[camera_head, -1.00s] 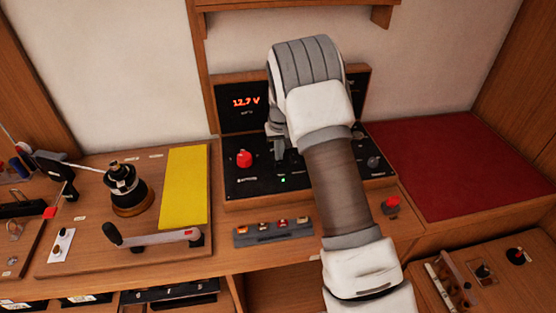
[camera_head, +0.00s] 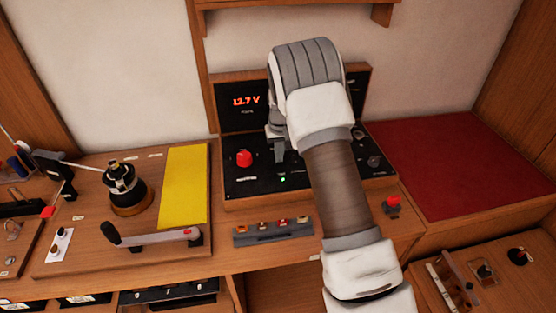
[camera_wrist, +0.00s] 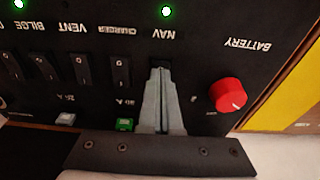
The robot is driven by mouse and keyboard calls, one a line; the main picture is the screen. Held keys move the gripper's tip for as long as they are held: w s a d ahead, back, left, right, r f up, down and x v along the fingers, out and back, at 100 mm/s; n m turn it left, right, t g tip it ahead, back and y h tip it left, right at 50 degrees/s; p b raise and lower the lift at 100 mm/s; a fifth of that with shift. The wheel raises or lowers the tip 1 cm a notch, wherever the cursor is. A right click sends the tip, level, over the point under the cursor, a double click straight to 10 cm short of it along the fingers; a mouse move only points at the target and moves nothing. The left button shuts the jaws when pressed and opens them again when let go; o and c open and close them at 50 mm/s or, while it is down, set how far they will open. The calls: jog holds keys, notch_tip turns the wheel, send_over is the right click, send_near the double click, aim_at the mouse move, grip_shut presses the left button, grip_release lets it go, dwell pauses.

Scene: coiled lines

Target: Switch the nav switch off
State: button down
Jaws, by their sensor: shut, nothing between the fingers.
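The black switch panel (camera_head: 240,184) stands upright-leaning on the wooden counter. In the wrist view the NAV label (camera_wrist: 154,34) appears upside down, with a lit green lamp (camera_wrist: 166,11) beyond it. My gripper (camera_wrist: 161,70) is shut and empty, its fingertips at the nav switch position below that label. The fingers hide the nav switch, so its position and any contact cannot be told. My gripper (camera_head: 279,158) also shows over the panel in the head view, where a green lamp (camera_head: 283,179) is lit.
A red battery knob (camera_wrist: 229,95) is close beside my fingers, and a black rocker switch (camera_wrist: 120,70) is on their other side. A display (camera_head: 246,100) reads 12.7 V. A winch (camera_head: 124,186) and crank handle (camera_head: 150,236) lie left. A red mat (camera_head: 450,165) is clear.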

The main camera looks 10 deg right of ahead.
jog(key=shift+f, duration=0.3)
jog(key=shift+r, duration=0.1)
jog(key=shift+r+p, duration=1.6)
jog(key=shift+r, duration=1.8)
jog(key=shift+r, duration=0.1)
jog(key=s+r+t, duration=0.1)
jog(key=s+r, duration=0.7)
jog(key=r, duration=0.2)
jog(key=s+r+t, duration=0.1)
jog(key=s+r, duration=0.7)
jog(key=r, duration=0.3)
jog(key=s+r+t, duration=0.1)
jog(key=s+r, duration=0.1)
jog(key=s, duration=2)
jog(key=shift+t, duration=0.4)
